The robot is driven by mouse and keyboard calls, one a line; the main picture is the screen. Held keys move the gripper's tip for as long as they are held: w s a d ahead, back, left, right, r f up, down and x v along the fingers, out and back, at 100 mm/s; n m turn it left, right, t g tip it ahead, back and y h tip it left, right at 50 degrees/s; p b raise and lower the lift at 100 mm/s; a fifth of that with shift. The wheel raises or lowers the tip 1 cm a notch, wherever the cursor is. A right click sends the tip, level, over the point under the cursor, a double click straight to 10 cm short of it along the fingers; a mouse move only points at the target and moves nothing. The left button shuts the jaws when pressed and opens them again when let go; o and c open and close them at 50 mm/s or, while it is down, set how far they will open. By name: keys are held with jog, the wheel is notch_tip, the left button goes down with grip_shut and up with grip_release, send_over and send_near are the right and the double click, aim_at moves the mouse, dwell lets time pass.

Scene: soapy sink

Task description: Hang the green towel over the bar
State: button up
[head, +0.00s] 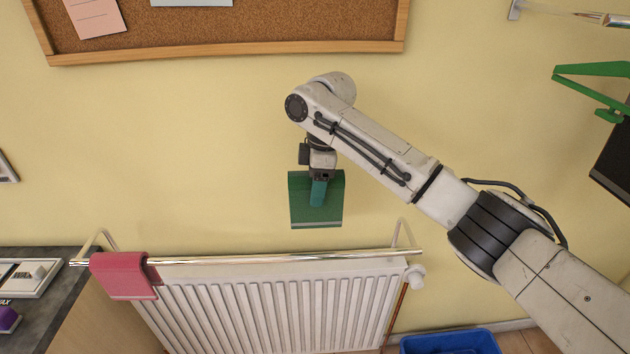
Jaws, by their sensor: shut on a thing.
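The green towel (329,214) hangs from my gripper (320,183) in front of the yellow wall. My gripper points down and is shut on the towel's upper part; the fingertips are partly lost against the green cloth. A shiny metal bar (285,259) runs across in front of the radiator, held by a bracket near each end. In the picture, the towel's lower edge is a little above the bar, right of its middle; I cannot tell the depth between them.
A pink towel (123,276) hangs over the bar's left end. The bar is bare from there to the right bracket. Below it is a white radiator (270,310). A blue bin (450,343) stands on the floor at lower right, a dark counter (55,290) at left. A corkboard (220,25) hangs above.

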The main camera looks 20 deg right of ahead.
send_over(320, 254)
jog(key=shift+a+f+b, duration=0.15)
jog(key=shift+f+b, duration=2.9)
jog(key=shift+f, duration=4.5)
jog(key=o, duration=1.2)
